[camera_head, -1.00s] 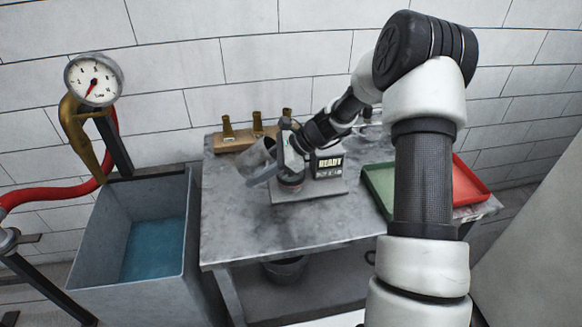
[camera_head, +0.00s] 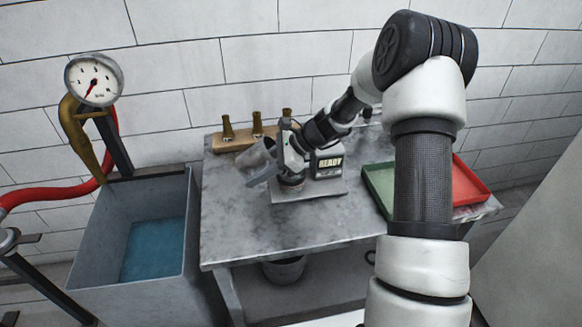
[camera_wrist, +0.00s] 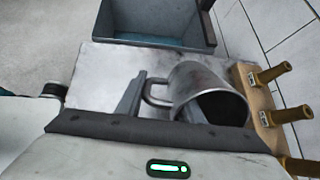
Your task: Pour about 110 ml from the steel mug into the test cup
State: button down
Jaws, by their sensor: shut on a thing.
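The steel mug (camera_head: 259,157) is held tilted above the steel table, left of the display stand. In the wrist view, the mug (camera_wrist: 208,92) shows its open mouth and its side handle. My gripper (camera_head: 279,162) is shut on the mug, at the handle side; a finger shows beside the handle in the wrist view. No liquid stream is visible, and the mug's contents cannot be made out.
The display (camera_head: 328,164) reads READY. A wooden rack (camera_head: 238,142) with several brass nozzles stands at the back. A green tray (camera_head: 380,190) and a red tray (camera_head: 468,184) lie right. A water tank (camera_head: 130,285) stands left. The table front is clear.

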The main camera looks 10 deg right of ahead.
jog(key=shift+r, duration=0.15)
jog(key=h+p, duration=0.1)
jog(key=p, duration=0.1)
jog(key=h+p, duration=0.1)
jog(key=p, duration=0.1)
jog(key=shift+a+p, duration=0.3)
jog(key=shift+a+f+g+h+p, duration=0.25)
jog(key=shift+f+h+p, duration=0.2)
jog(key=shift+f, duration=0.15)
jog(key=shift+a+f+g+h+p, duration=0.15)
jog(key=shift+a+f+h+p, duration=0.05)
jog(key=shift+f+h+p, duration=0.3)
jog(key=h+p, duration=0.1)
jog(key=p, duration=0.1)
jog(key=a+h+p, duration=0.1)
jog(key=p, duration=0.2)
jog(key=a+f+h+p, duration=0.1)
jog(key=h+p, duration=0.1)
jog(key=shift+w+g, duration=0.25)
jog(key=shift+g, duration=0.05)
jog(key=shift+f+h, duration=0.25)
jog(key=shift+f, duration=0.2)
jog(key=shift+a+f+h, duration=0.15)
jog(key=shift+a+h, duration=0.05)
jog(key=shift+h, duration=0.4)
jog(key=shift+w, duration=0.1)
jog(key=shift+b, duration=0.3)
